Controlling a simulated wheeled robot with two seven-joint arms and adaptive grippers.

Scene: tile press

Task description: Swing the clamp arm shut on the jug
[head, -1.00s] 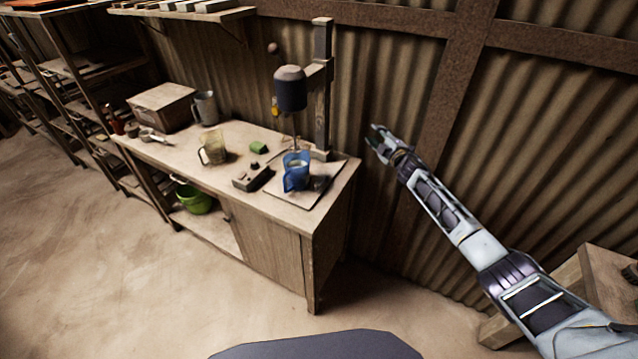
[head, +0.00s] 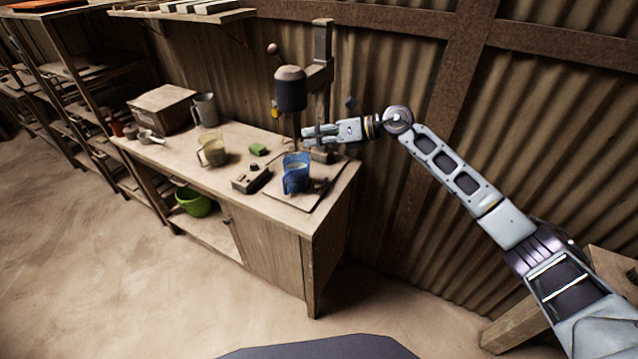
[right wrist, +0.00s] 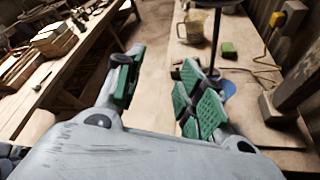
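A blue jug (head: 296,180) stands upright on a flat board (head: 302,202) under the dark head of a drill press (head: 290,88). My right gripper (head: 307,135) is above and just behind the jug, beside the press column, apart from the jug. In the right wrist view my right gripper (right wrist: 162,60) has its green-padded fingers spread with nothing between them. A bit of the blue jug (right wrist: 229,87) shows there, mostly hidden by one finger. A small dark part lies right of the jug; I cannot tell whether it is the clamp arm. My left gripper is out of view.
The workbench (head: 262,214) also holds a dark control box (head: 251,180), a green block (head: 258,150), a yellowish jug (head: 214,151), a grey mug (head: 205,108) and a box (head: 162,106). A corrugated wall (head: 385,90) stands close behind.

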